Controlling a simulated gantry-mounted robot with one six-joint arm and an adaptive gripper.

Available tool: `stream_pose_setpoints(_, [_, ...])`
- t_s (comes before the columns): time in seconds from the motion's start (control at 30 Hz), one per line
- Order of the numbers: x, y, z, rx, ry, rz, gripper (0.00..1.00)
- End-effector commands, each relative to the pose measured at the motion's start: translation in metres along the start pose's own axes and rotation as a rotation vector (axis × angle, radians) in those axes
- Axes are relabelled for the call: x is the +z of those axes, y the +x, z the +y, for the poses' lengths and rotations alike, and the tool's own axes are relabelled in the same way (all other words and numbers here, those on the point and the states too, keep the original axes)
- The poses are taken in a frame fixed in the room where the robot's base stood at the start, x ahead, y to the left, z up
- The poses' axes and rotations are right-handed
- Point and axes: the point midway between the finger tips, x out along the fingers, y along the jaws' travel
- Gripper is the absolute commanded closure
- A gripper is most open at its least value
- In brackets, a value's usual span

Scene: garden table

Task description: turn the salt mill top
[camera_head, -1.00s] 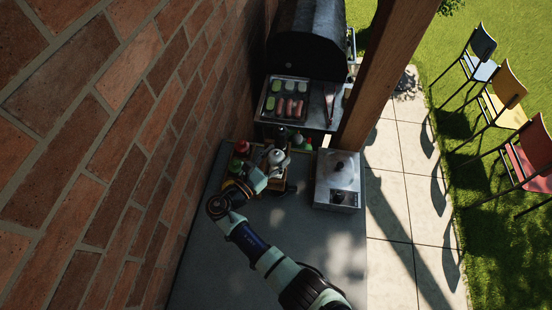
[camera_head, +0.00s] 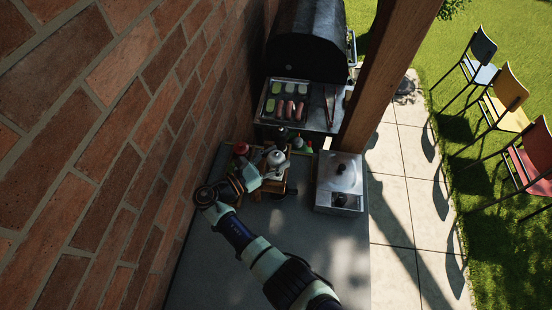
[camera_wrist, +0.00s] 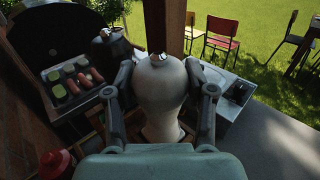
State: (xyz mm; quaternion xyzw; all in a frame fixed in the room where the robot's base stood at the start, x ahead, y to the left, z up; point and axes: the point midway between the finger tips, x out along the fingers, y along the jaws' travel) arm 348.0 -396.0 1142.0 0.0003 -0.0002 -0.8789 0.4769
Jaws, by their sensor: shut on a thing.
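The salt mill (camera_wrist: 161,95) is pale, with a rounded top and a small metal knob, and stands upright in the middle of the wrist view. My gripper (camera_wrist: 163,92) is around its top, one finger on each side, shut on it.
A dark pepper mill or bottle (camera_wrist: 110,45) stands behind left, and a red-capped bottle (camera_wrist: 57,162) at lower left. A metal burner box (camera_head: 339,182) stands to the right. The grill (camera_head: 306,40) with a food tray (camera_head: 287,102) is behind. The brick wall (camera_head: 100,130) is close on the left.

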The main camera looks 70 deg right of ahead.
Motion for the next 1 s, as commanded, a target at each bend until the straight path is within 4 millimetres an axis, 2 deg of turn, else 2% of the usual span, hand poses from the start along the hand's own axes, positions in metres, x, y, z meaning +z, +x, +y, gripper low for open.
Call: stream_pose_setpoints(1.0, [-0.0007,-0.0002,-0.0006,-0.031,-0.002,0.001,0.81])
